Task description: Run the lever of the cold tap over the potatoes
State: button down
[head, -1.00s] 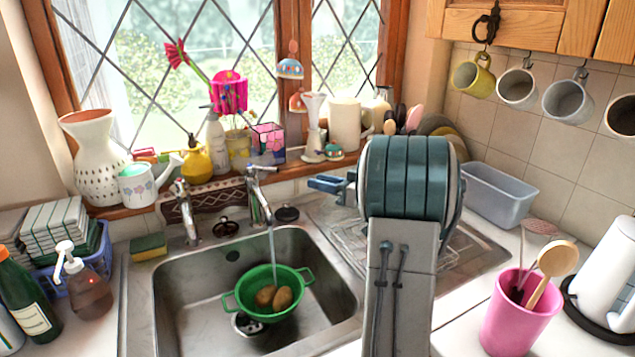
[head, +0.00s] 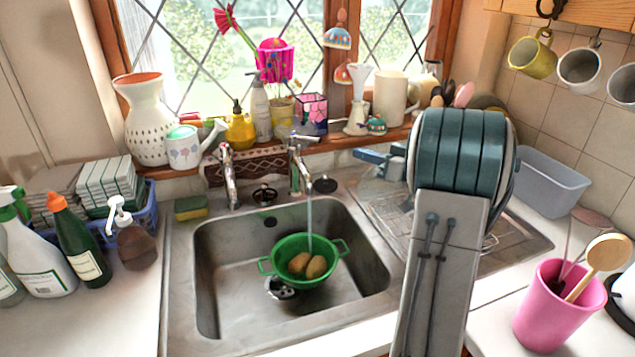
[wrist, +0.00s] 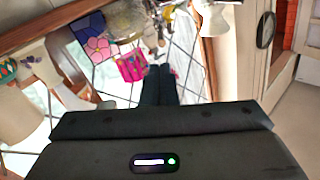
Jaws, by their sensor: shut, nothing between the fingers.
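Two chrome taps stand behind the steel sink (head: 215,270): a left tap (head: 229,180) and a right tap (head: 297,178). I cannot tell hot from cold by marks. The right tap has a lever (head: 304,138) on top, and a stream of water (head: 309,215) falls from it into the green colander (head: 290,243). The potatoes (head: 306,264) lie in the colander, under the stream. My gripper (wrist: 160,68) is shut and empty in the wrist view, pointing towards the window and sill. In the head view my arm hides most of it; a blue-grey part shows right of the taps.
The sill holds a white vase (head: 146,130), a watering can (head: 187,150), a yellow sprayer (head: 240,130) and a jug (head: 391,98) close behind the taps. A sponge (head: 191,208) lies left of the sink. A pink pot (head: 552,305) stands at right. The sink's left half is clear.

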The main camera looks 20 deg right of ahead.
jog(key=w+d+f+m+g+y+p, duration=0.3)
jog(key=w+d+m+p, duration=0.4)
jog(key=m, duration=0.8)
jog(key=w+a+r+p, duration=0.1)
jog(key=w+a+p, duration=0.1)
jog(key=a, duration=0.4)
jog(key=w+a+r+p, duration=0.1)
jog(key=w+a+p, duration=0.1)
jog(key=a, duration=0.4)
jog(key=shift+r+y+p, duration=0.3)
jog(key=shift+p, duration=0.1)
jog(key=shift+s+a+t, duration=0.1)
jog(key=shift+t, duration=0.2)
jog(key=shift+s+a+m+t+h, duration=0.15)
jog(key=shift+m+t+h, duration=0.15)
jog(key=shift+h, duration=0.1)
